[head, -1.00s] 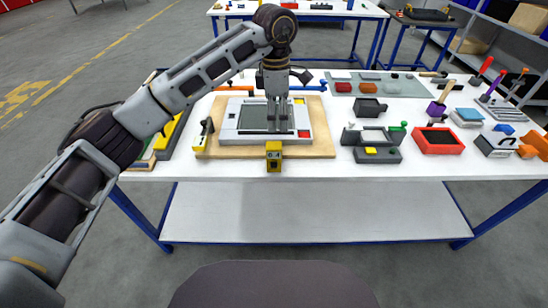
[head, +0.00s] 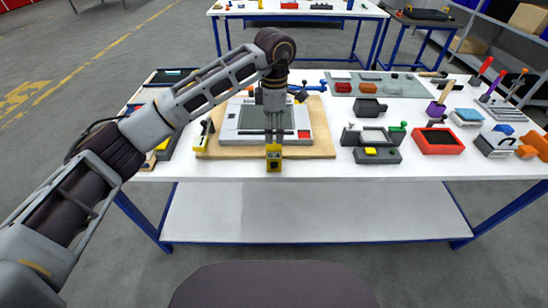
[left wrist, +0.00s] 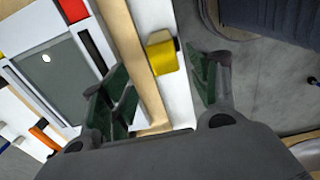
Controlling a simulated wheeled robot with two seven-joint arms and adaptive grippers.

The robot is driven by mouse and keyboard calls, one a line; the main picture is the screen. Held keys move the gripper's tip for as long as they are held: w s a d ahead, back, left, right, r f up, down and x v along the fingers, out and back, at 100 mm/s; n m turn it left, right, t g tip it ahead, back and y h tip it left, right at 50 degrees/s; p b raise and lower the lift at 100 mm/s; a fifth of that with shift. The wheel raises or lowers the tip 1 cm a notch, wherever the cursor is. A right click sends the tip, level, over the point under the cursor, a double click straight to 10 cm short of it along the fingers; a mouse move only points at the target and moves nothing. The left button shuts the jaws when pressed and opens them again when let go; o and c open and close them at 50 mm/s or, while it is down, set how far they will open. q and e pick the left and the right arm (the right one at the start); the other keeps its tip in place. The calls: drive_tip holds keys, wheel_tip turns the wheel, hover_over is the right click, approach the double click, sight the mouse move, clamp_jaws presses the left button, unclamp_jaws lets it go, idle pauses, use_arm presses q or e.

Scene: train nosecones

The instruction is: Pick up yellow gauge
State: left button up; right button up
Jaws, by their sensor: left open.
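The yellow gauge (head: 274,158) is a small block with a dark display, at the front edge of the white table. My left gripper (head: 275,140) points down just above and behind it, with its fingertips close to its top. In the left wrist view the gauge (left wrist: 163,52) shows between the lines of the two green-padded fingers, a little beyond them. The left gripper (left wrist: 165,85) is open and nothing is between its pads. I cannot tell if a finger touches the gauge. My right gripper is in neither view.
Behind the gauge, a wooden board (head: 325,145) bears a grey framed panel (head: 300,119). A yellow-ended tool (head: 203,137) lies on its left. A grey fixture (head: 377,155) and a red tray (head: 438,140) stand to the right. The table front beside the gauge is clear.

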sight(274, 144)
use_arm(q)
drive_tip(key=shift+f, duration=1.85)
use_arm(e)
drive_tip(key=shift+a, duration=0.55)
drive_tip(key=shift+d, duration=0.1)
